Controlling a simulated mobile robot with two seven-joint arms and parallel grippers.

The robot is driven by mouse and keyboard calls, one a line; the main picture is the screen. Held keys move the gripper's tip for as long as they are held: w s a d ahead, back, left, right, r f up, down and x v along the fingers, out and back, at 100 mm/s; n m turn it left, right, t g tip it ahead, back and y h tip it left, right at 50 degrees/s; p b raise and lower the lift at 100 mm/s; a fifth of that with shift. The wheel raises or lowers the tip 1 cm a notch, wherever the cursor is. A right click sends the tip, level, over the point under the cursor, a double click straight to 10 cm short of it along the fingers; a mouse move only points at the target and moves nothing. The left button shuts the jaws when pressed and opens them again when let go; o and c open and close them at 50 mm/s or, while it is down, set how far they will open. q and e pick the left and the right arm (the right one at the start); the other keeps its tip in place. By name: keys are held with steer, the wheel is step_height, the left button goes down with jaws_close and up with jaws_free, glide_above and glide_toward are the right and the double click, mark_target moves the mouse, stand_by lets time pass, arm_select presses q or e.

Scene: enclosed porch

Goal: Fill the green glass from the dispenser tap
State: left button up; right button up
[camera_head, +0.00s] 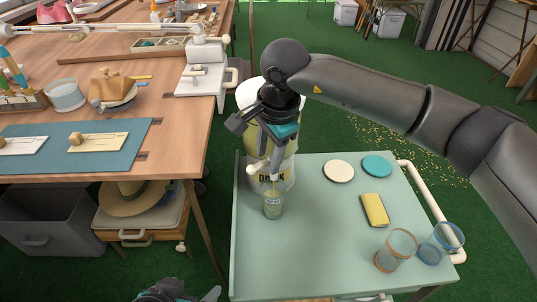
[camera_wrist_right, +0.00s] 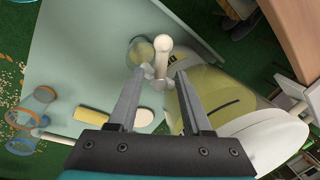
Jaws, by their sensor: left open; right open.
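The drink dispenser (camera_head: 284,172), pale yellow with a white lid, stands at the back left of the green cart. Its white tap (camera_head: 259,168) points to the front; in the right wrist view the tap (camera_wrist_right: 162,58) lies between and just beyond my fingertips. The green glass (camera_head: 273,206) stands upright under the tap; it also shows in the right wrist view (camera_wrist_right: 138,50). Its inside looks yellowish there, but I cannot tell a level. My right gripper (camera_head: 268,148) is open above the tap, partly hiding the dispenser. My left gripper (camera_head: 178,292) is open at the bottom edge, mostly out of frame.
The cart (camera_head: 320,240) also holds an orange glass (camera_head: 396,249), a blue glass (camera_head: 440,243), a yellow sponge (camera_head: 375,209), a cream coaster (camera_head: 339,171) and a teal coaster (camera_head: 377,166). A wooden workbench (camera_head: 180,140) stands at the left. The cart's front middle is clear.

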steer(key=shift+c, duration=0.3)
jaws_close()
stand_by(0.3)
